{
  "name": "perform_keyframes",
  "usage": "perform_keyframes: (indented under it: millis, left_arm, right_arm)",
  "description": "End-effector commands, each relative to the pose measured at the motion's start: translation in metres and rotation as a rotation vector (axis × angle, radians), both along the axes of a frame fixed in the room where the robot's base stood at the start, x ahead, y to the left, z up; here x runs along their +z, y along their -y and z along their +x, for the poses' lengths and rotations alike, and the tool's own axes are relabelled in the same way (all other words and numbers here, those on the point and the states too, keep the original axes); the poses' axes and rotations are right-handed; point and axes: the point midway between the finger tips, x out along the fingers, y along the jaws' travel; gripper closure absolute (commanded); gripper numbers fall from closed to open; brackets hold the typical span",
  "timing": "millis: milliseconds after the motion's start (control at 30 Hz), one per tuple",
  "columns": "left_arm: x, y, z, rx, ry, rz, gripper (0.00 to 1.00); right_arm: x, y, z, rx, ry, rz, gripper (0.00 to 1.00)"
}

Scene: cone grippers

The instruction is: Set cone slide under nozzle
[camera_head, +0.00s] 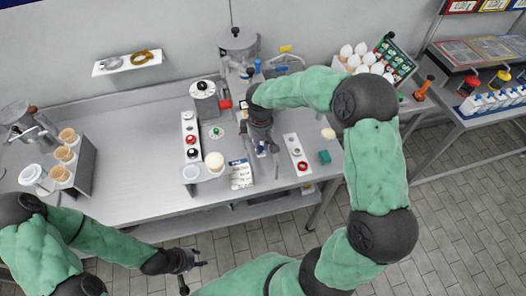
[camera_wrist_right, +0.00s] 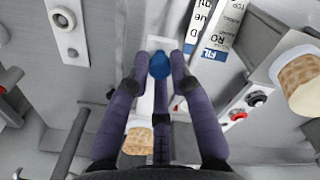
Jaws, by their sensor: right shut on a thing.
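My right gripper (camera_head: 267,151) reaches down to the bench in front of the dispensing machine (camera_head: 238,45). In the right wrist view its fingers (camera_wrist_right: 160,70) are closed around a blue knob (camera_wrist_right: 160,66) on a pale strip, which looks like the cone slide. A waffle cone (camera_wrist_right: 138,141) shows between the fingers in that view, partly hidden. The nozzle cannot be made out; my right arm covers the area below the machine in the head view. My left gripper (camera_head: 191,274) is open and empty, in front of the bench.
A holder with several cones (camera_head: 66,154) stands at the left of the bench (camera_head: 140,190). A panel with red and black knobs (camera_head: 191,140), a cream-coloured ball (camera_head: 214,161) and a printed card (camera_head: 241,174) lie left of my right gripper. A switch panel (camera_head: 297,153) lies to its right.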

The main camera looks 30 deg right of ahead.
Motion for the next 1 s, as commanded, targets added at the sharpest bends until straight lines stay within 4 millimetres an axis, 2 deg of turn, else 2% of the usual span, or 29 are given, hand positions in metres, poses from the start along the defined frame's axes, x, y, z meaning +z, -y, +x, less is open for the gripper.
perform_keyframes:
  millis: [333,367,400,433,800,1000]
  left_arm:
    - [0.0,0.0,0.0,0.0,0.0,0.0,0.6]
    - [0.0,0.0,0.0,0.0,0.0,0.0,0.6]
    - [0.0,0.0,0.0,0.0,0.0,0.0,0.6]
    - [0.0,0.0,0.0,0.0,0.0,0.0,0.6]
    - [0.0,0.0,0.0,0.0,0.0,0.0,0.6]
    - [0.0,0.0,0.0,0.0,0.0,0.0,0.6]
  right_arm:
    - [0.0,0.001,0.003,0.0,0.002,0.0,1.0]
    - [0.0,0.001,0.002,0.0,0.002,0.0,0.69]
    - [0.0,0.001,0.002,0.0,0.002,0.0,0.58]
    - [0.0,0.001,0.002,0.0,0.002,0.0,0.54]
    - [0.002,0.001,0.002,0.0,0.001,0.0,0.54]
    - [0.026,0.001,0.003,-0.001,0.005,0.0,0.54]
